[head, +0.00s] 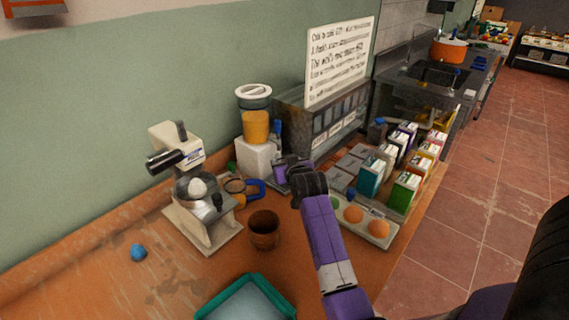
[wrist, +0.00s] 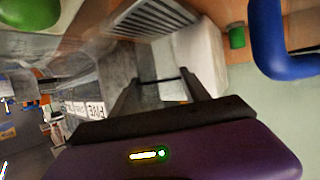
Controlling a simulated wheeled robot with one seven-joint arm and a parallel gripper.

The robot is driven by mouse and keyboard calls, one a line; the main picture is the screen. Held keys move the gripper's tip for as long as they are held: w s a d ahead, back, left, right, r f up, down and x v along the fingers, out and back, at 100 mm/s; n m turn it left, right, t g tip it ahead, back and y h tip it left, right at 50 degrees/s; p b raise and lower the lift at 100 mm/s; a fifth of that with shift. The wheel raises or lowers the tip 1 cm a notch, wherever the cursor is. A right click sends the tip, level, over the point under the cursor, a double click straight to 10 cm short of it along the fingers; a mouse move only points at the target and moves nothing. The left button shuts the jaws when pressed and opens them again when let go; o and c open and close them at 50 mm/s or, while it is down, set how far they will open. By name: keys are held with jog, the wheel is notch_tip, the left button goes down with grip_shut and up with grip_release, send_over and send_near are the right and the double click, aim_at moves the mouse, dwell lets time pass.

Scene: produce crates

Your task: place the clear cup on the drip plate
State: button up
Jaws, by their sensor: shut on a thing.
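My gripper (head: 286,172) is at the end of the purple arm in the head view, beside the white juice dispenser base (head: 257,158). In the wrist view my gripper's two dark fingers (wrist: 158,84) are partly closed with a gap between them. The clear cup (wrist: 158,96) seems to be held in that gap, but it is see-through and its outline hardly shows. A slatted grey surface (wrist: 158,16), which looks like the drip plate, lies beyond the fingertips beside the white base. In the head view the arm and gripper mostly hide the cup and plate.
A stand mixer (head: 195,190), a brown cup (head: 264,230) and a blue-handled item (head: 255,192) are to the left. A tray with round fruit (head: 368,226), several cartons (head: 405,190) and a metal bin with a sign (head: 320,115) are to the right. A teal-rimmed tray (head: 270,283) is in front.

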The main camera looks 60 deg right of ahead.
jog(key=shift+w+d+f, duration=0.15)
jog(key=shift+w+f, duration=0.05)
jog(key=shift+f, duration=0.4)
jog(key=shift+f, duration=0.25)
jog(key=o, duration=1.5)
jog(key=shift+r, duration=0.1)
